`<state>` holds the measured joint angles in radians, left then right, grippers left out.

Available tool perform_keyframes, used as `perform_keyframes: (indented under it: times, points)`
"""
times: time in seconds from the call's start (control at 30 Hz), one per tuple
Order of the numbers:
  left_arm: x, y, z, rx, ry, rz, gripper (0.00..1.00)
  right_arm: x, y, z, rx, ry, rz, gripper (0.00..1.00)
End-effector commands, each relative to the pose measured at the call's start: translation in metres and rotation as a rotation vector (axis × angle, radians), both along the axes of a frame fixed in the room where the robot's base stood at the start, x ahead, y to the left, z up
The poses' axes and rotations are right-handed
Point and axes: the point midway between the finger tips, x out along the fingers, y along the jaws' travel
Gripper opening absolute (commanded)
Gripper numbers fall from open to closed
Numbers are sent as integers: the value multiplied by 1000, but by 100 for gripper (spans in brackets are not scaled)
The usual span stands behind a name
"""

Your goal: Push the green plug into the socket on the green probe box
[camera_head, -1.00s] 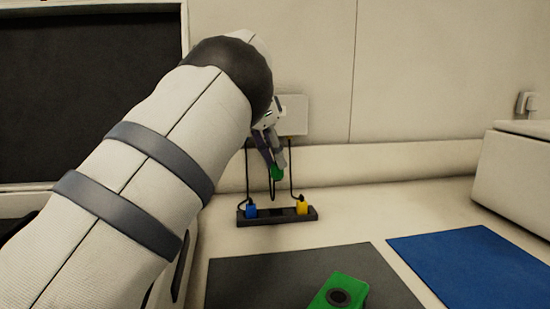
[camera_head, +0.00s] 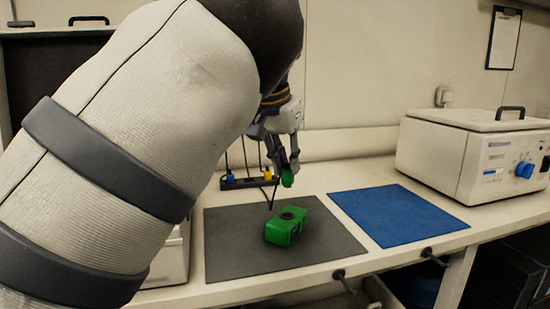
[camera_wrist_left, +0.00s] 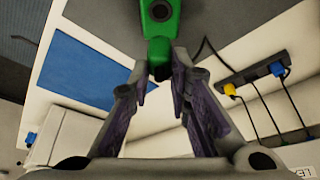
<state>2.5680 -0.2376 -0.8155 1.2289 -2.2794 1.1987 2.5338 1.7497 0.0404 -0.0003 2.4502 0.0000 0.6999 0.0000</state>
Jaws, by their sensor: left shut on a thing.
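The green probe box (camera_head: 286,230) sits on the grey mat, with a dark round socket (camera_head: 288,215) on its top face. My left gripper (camera_head: 288,168) is shut on the green plug (camera_head: 287,179) and holds it above the mat, apart from the box and a little behind it. In the left wrist view, the plug (camera_wrist_left: 158,48) shows between my left fingertips (camera_wrist_left: 158,68). The box (camera_wrist_left: 175,25) appears beyond it at the top edge and is cut off. My right gripper is not in view.
A grey mat (camera_head: 230,255) and a blue mat (camera_head: 395,215) lie on the bench. A black strip (camera_head: 240,184) with blue and yellow plugs stands behind. A white machine (camera_head: 435,155) stands at the right. A dark cable hangs near the gripper.

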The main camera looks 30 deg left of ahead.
Motion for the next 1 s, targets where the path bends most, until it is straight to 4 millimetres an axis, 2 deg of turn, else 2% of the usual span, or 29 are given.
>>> perform_keyframes:
  times: [0.47, 1.0]
  points:
    - [0, -1, -4, 1, 2, 6, 0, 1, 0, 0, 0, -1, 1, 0]
    - [0, -1, -52, -1, 2, 5, 0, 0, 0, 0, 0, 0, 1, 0]
